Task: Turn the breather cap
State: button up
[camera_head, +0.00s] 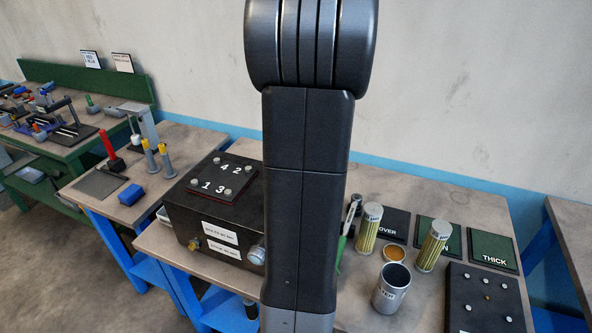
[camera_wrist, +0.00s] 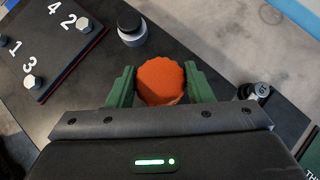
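The breather cap is an orange-red round cap with a scalloped edge (camera_wrist: 161,83), in the middle of the wrist view, on the dark top of the box. My gripper (camera_wrist: 161,78) has its green fingers on either side of the cap, very close to its edge. I cannot tell whether both fingers press on it or a thin gap is left. The lower edge of the cap is near my gripper's body. In the head view my arm hides the cap and my gripper; only the left part of the black box (camera_head: 215,205) shows.
A plate numbered 1 to 4 with bolts (camera_wrist: 55,40) and a silver round fitting (camera_wrist: 130,28) are near the cap. A small metal fitting (camera_wrist: 255,92) is to the right. Yellow filters (camera_head: 433,246), a metal cup (camera_head: 391,290) and a bolt board (camera_head: 487,300) stand on the table's right side.

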jog(key=c, duration=0.4)
jog(key=shift+f+b, duration=0.1)
jog(key=shift+b, duration=0.25)
